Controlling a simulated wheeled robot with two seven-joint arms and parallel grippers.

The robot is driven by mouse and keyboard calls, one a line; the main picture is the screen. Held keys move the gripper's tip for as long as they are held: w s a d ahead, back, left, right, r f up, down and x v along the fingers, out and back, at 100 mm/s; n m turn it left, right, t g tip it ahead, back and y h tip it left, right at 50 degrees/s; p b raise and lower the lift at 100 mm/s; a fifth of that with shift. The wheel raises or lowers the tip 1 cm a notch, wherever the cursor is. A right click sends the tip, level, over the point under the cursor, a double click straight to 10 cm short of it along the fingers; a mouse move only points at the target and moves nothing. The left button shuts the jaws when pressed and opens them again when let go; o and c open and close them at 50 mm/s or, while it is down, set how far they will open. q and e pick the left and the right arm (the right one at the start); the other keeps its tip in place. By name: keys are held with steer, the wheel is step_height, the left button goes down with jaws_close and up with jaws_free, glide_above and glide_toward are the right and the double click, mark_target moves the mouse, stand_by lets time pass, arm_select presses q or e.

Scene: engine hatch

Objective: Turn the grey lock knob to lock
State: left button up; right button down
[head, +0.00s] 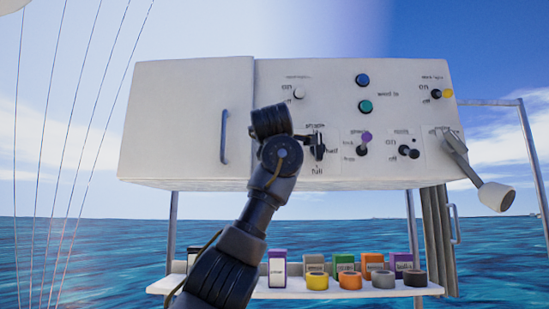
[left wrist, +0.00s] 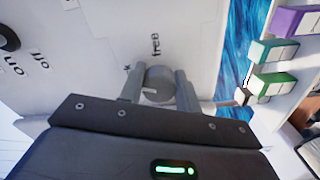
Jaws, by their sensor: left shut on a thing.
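The grey lock knob (left wrist: 158,84) shows in the left wrist view as a short round knob on the white panel. A line marks its face. The word "free" stands just above it; another label to its left is mostly covered. My left gripper (left wrist: 160,90) has one grey finger on each side of the knob and is shut on it. In the head view my left arm reaches up to the panel's middle, and I cannot make out the knob or fingertips there clearly. My right gripper is not in view.
The white panel box (head: 340,80) carries other switches and buttons, with a grey lever (head: 478,178) at its right. A handled door (head: 180,115) is at left. Below, a shelf (head: 300,292) holds several boxes and tape rolls. Sea lies behind.

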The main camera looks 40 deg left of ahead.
arm_select(q)
steer(key=shift+n+b, duration=0.35)
steer(key=shift+n, duration=1.75)
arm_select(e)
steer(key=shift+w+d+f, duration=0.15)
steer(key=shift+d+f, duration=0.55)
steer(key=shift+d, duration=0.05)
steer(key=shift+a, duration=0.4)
arm_select(q)
steer(key=o, duration=1)
steer(key=shift+s+b, duration=0.1)
steer(key=shift+b, duration=0.2)
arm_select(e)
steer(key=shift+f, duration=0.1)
